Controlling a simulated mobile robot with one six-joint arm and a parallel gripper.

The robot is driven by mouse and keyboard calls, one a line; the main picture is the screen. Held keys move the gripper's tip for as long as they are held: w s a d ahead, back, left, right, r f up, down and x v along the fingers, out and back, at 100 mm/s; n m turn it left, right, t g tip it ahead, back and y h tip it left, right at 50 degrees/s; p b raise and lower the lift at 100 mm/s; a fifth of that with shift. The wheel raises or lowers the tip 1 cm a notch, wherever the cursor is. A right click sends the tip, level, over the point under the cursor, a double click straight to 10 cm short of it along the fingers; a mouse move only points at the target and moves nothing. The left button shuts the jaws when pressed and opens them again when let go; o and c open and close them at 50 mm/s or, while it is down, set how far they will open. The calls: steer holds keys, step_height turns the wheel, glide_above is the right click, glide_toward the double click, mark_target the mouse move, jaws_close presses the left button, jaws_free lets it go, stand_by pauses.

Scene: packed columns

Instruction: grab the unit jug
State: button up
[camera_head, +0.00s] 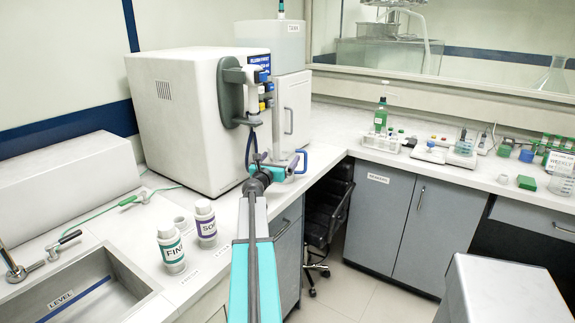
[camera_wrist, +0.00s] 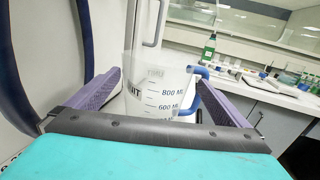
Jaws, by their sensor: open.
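The unit jug (camera_wrist: 160,92) is a translucent white measuring jug with 800 and 600 ML marks and a partly hidden label. It stands upright in the wrist view between my gripper's (camera_wrist: 153,95) two purple fingers, which are spread on either side of it. Its blue handle (camera_wrist: 196,73) is on the right, next to the right finger. Whether either finger touches the jug I cannot tell. The jug's lower part is hidden by my gripper. In the head view the blue handle (camera_head: 303,161) shows just right of my gripper (camera_head: 277,170), which hides most of the jug.
A large white machine (camera_head: 180,120) stands close on the left, with a cabinet unit (camera_head: 292,110) behind the jug. Two labelled bottles, one FIN (camera_head: 171,247) and one SOR-like (camera_head: 205,222), stand near the sink (camera_head: 85,290). The right counter (camera_head: 440,170) holds several bottles and trays.

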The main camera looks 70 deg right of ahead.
steer(key=shift+d, duration=0.9)
steer(key=c, duration=1.1)
steer(key=shift+s+a+r, duration=0.1)
steer(key=shift+s+r, duration=0.1)
steer(key=shift+r, duration=0.5)
step_height(320, 180, up, 5)
steer(key=s+a, duration=0.1)
steer(key=s, duration=0.5)
steer(key=s+a, duration=0.2)
steer(key=s, duration=0.4)
steer(key=s+a+p, duration=0.1)
steer(key=s+a, duration=0.1)
steer(key=s, duration=0.5)
steer(key=shift+r, duration=0.3)
